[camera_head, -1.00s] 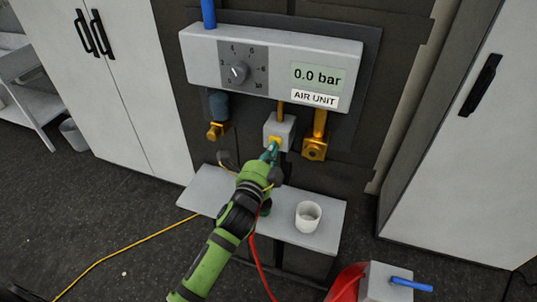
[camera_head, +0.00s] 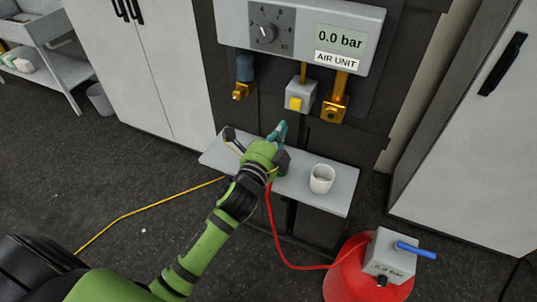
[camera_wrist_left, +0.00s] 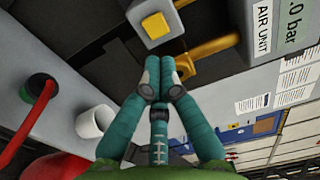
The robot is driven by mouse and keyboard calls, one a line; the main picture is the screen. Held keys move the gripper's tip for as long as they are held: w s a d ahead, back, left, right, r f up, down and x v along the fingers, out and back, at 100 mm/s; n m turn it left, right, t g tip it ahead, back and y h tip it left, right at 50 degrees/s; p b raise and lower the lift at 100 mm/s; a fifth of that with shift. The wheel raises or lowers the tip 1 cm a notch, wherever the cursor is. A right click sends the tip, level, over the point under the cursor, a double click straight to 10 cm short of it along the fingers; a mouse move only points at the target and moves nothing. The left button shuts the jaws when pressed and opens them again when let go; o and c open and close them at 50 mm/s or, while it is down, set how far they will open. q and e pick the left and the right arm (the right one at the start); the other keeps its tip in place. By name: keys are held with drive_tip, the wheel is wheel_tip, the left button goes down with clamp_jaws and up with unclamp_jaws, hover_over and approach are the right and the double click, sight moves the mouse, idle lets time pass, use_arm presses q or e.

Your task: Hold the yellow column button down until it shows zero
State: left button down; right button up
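The yellow button (camera_head: 296,104) sits on a small grey box under the air unit (camera_head: 228,22). It also shows in the left wrist view (camera_wrist_left: 156,26). The air unit's display (camera_head: 342,38) reads 0.0 bar. My left gripper (camera_head: 282,128) is below and in front of the button, apart from it. In the left wrist view its teal fingers (camera_wrist_left: 160,66) are together with nothing between them, and the button's face is uncovered beyond the tips. My right gripper is not in view.
A grey shelf (camera_head: 222,158) with a white cup (camera_head: 321,179) lies under the unit. Brass fittings (camera_head: 334,108) flank the button box. A red tank (camera_head: 345,285) with a grey box, blue handle and 0.0 bar display stands front right. A red hose (camera_head: 275,238) crosses below.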

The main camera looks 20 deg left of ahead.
use_arm(q)
drive_tip(key=s+b, duration=0.1)
drive_tip(key=s, duration=0.4)
drive_tip(key=s+a+f+n+g, duration=0.1)
drive_tip(key=s+f+n+g, duration=0.15)
drive_tip(key=f, duration=0.95)
drive_tip(key=s+f+n+g, duration=0.2)
drive_tip(key=s+f+g, duration=0.1)
drive_tip(key=f, duration=0.9)
drive_tip(key=s+a+f+n+g, duration=0.1)
drive_tip(key=s+f+n+g, duration=0.15)
drive_tip(key=f, duration=1.05)
drive_tip(key=s+a+f+n+g, duration=0.1)
drive_tip(key=s+f+n+g, duration=0.2)
drive_tip(key=s+f, duration=0.4)
drive_tip(key=s+a+f+n+g, duration=0.1)
drive_tip(key=s+f+n+g, duration=0.2)
drive_tip(key=s, duration=1.1)
drive_tip(key=s+a+f+n+g+b, duration=0.1)
drive_tip(key=s+f+n+g, duration=0.2)
drive_tip(key=s+f, duration=0.7)
drive_tip(key=shift+s+f+y, duration=0.3)
drive_tip(key=shift+s, duration=0.3)
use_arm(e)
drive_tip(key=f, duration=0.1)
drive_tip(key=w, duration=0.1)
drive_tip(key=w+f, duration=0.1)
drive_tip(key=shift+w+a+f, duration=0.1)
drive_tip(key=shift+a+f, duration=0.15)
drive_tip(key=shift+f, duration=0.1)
